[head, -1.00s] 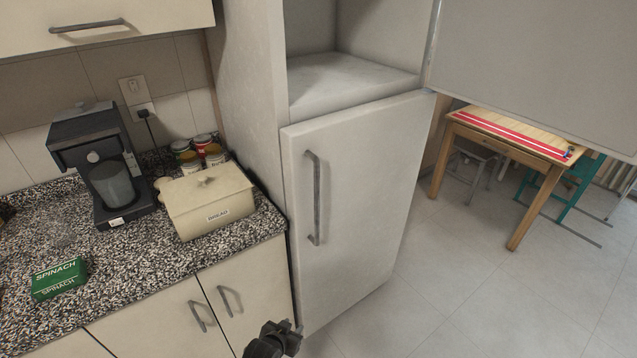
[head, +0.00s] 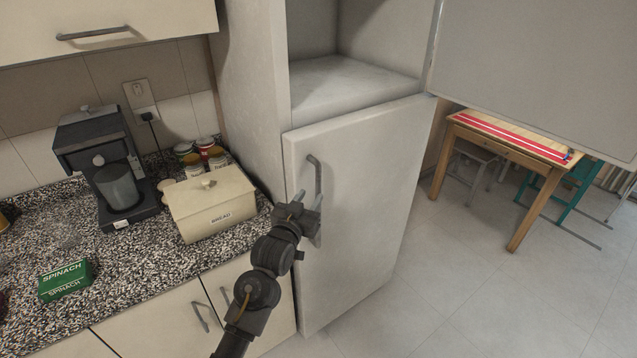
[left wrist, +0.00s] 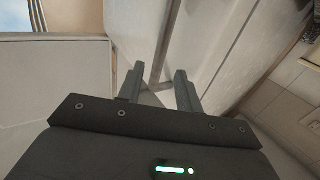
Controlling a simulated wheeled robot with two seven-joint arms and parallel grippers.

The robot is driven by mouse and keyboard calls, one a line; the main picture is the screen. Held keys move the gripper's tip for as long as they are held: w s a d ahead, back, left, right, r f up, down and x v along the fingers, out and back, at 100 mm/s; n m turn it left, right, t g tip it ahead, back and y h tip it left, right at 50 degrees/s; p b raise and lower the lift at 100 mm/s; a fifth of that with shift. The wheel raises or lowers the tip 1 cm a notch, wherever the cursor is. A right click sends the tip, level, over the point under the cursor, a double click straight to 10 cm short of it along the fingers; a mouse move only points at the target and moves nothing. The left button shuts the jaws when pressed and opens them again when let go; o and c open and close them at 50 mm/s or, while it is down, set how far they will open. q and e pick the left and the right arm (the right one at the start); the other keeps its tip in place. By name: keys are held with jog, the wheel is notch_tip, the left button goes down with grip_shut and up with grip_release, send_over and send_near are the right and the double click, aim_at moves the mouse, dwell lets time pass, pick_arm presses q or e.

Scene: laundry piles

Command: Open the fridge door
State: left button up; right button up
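The fridge's lower door (head: 368,200) is closed and has a long grey vertical bar handle (head: 317,172). The upper compartment (head: 350,80) stands open, with its door (head: 540,70) swung out to the right. My left gripper (head: 308,199) is at the lower part of the handle and hides some of it. In the left wrist view my two fingers (left wrist: 159,72) are apart, and the handle (left wrist: 167,45) runs between them with visible gaps. Whether a finger touches it is unclear. My right gripper is not in view.
The counter at left bears a bread box (head: 212,205), a coffee maker (head: 105,170), cans (head: 200,152) and a spinach box (head: 65,278). Cabinets lie below it. The floor (head: 450,290) before the fridge is clear. A wooden table (head: 510,140) stands back right.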

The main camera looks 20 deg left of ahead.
aim_at(317, 187)
pick_arm(q)
jog(key=w, duration=0.2)
jog(key=w+p, duration=0.1)
jog(key=w, duration=0.4)
jog(key=shift+w+d, duration=0.15)
jog(key=shift+d, duration=0.25)
jog(key=shift+c, duration=0.2)
grip_shut()
